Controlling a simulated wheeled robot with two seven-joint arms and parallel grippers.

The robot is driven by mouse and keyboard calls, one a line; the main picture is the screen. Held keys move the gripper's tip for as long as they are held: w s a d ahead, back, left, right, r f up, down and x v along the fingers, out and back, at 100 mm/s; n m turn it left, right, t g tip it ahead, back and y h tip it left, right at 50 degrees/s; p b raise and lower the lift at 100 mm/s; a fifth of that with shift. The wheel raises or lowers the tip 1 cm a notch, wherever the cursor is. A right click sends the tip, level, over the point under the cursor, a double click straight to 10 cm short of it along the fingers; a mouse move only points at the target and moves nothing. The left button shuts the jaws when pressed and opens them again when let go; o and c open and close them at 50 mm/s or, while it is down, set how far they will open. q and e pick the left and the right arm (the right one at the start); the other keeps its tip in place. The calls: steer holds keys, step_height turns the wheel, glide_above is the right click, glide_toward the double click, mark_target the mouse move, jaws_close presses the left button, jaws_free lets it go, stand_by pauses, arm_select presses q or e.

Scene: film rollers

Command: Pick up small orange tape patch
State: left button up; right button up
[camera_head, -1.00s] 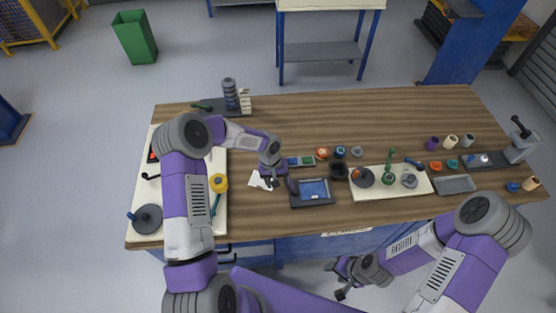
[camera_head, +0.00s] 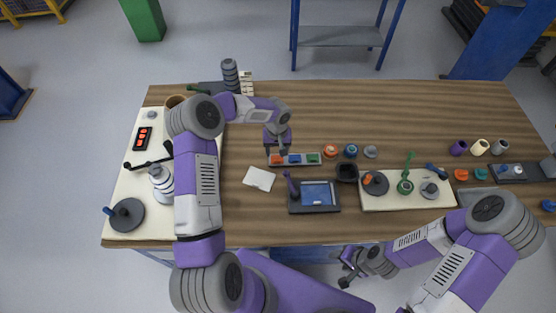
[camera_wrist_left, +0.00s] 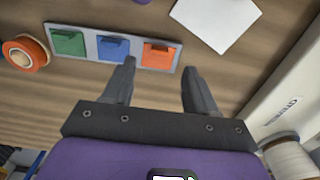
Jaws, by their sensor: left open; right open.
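The small orange tape patch (camera_wrist_left: 157,55) lies at one end of a pale strip tray (camera_wrist_left: 88,60), beside a blue patch (camera_wrist_left: 114,47) and a green patch (camera_wrist_left: 69,41). In the head view the orange patch (camera_head: 276,160) is at the tray's left end, just below my left gripper (camera_head: 277,148). In the left wrist view my left gripper (camera_wrist_left: 159,82) is open and empty. Its fingertips point towards the tray, with the orange patch lying between their lines. My right gripper (camera_head: 347,275) is open and empty, in front of the table edge.
A white sheet (camera_head: 259,178) lies near the tray, and a dark tray with a blue panel (camera_head: 318,195) stands in front. An orange roll (camera_head: 330,151) is to the right. A white board with parts (camera_head: 120,185) is at the left. The rear tabletop (camera_head: 370,105) is clear.

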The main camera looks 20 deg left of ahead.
mark_target(277, 161)
arm_select(q)
step_height(277, 161, down, 6)
steer(key=shift+s+r, duration=0.1)
steer(key=shift+r, duration=0.05)
steer(key=shift+d, duration=0.1)
steer(key=c, duration=0.9)
